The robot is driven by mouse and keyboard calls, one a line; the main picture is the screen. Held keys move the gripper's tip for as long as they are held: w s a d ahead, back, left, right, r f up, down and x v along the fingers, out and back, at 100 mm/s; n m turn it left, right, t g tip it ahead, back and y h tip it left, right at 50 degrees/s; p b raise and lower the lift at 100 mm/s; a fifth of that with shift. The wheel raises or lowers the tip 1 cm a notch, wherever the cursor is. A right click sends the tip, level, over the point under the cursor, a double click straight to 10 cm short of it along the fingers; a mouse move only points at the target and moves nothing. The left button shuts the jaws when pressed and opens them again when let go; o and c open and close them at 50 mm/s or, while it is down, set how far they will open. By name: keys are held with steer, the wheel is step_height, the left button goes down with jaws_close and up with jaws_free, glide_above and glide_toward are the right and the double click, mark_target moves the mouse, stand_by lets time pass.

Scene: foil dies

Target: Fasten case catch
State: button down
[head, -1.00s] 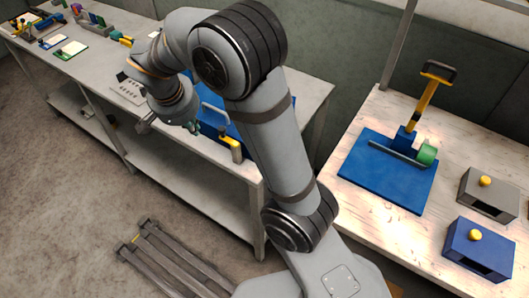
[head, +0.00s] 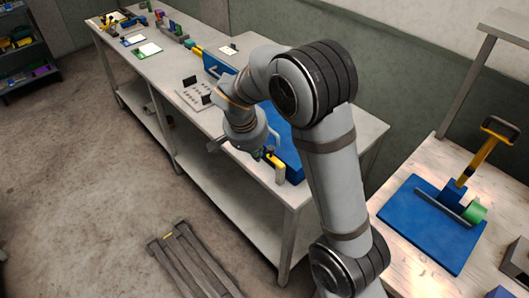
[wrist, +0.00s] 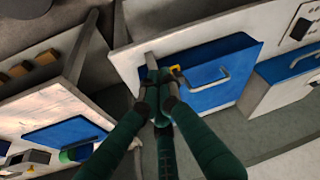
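A blue case (head: 290,150) lies near the right end of the long grey table, partly behind my arm. In the wrist view the case (wrist: 205,92) shows a grey handle (wrist: 210,79) on its face. A catch with a yellow part (wrist: 174,70) and a pale grey upright piece (wrist: 151,62) sits at the case's corner; it also shows in the head view (head: 279,174). My gripper's dark green fingers (wrist: 156,98) converge just in front of the catch. I cannot tell whether they touch it or how far they are closed.
A second blue case (wrist: 285,80) with a handle stands farther along the table. A perforated grey plate (head: 196,94) and small tools lie beyond. The wooden bench (head: 390,240) at right holds a blue board (head: 425,232) with a yellow lever. A grey rack (head: 190,262) lies on the floor.

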steer(key=w+d+f+p, duration=0.2)
steer(key=w+f+p, duration=0.2)
steer(key=w+f, duration=0.2)
steer(key=shift+f, duration=0.2)
steer(key=shift+d, duration=0.1)
steer(key=shift+d, duration=0.1)
